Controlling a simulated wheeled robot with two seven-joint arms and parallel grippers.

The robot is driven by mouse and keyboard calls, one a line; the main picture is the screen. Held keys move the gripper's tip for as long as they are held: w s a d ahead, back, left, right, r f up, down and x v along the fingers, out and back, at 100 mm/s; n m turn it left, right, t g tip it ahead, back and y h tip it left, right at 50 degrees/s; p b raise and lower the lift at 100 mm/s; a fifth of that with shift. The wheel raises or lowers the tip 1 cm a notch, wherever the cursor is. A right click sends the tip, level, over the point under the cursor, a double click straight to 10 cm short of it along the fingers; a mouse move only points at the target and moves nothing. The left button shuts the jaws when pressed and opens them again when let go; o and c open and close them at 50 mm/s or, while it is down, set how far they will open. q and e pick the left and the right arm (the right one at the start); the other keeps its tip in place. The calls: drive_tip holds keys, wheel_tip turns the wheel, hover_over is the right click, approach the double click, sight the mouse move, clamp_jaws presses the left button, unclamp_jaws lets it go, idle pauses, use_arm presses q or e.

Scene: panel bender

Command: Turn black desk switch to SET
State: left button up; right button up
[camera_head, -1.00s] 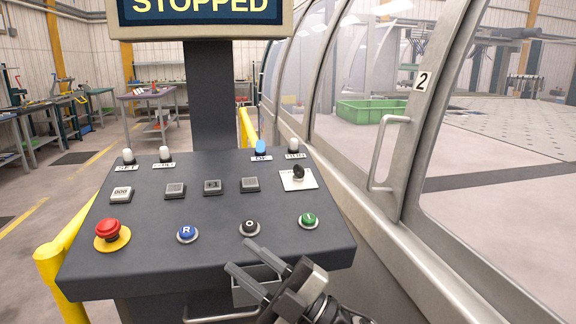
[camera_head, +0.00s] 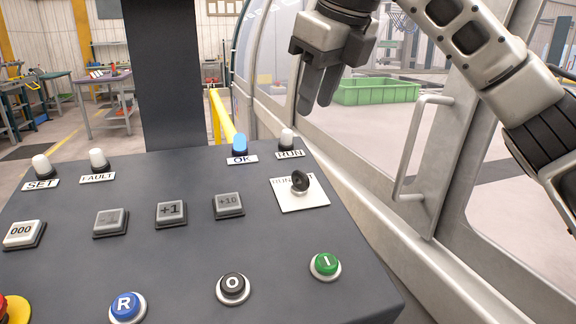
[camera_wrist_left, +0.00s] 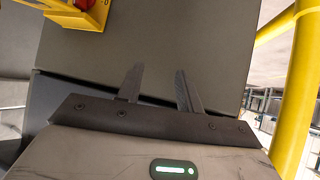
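The black desk switch (camera_head: 300,182) is a small round knob on a white label plate (camera_head: 304,201) at the right side of the sloped grey desk (camera_head: 185,255). "RUN" is partly readable at the plate's upper left; the other lettering and the knob's exact pointing are unclear. My right gripper (camera_head: 314,106) hangs above and behind the switch, past the desk's back right corner, fingers pointing down. Its fingers are a little apart with nothing between them. My left gripper (camera_wrist_left: 157,68) shows only in the left wrist view, open and empty, in front of a grey panel.
Near the switch are a green I button (camera_head: 325,265), a black O button (camera_head: 233,287) and a +10 key (camera_head: 229,205). Lamps line the back edge; the OK lamp (camera_head: 240,144) is blue. A door handle (camera_head: 411,150) stands right of the desk. A yellow post (camera_wrist_left: 298,90) is beside my left gripper.

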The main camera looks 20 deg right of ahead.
sight(294, 167)
drive_tip(key=p+x, duration=0.1)
drive_tip(key=x, duration=1.4)
drive_tip(key=shift+a+f, duration=0.15)
drive_tip(key=shift+f, duration=0.1)
clamp_jaws()
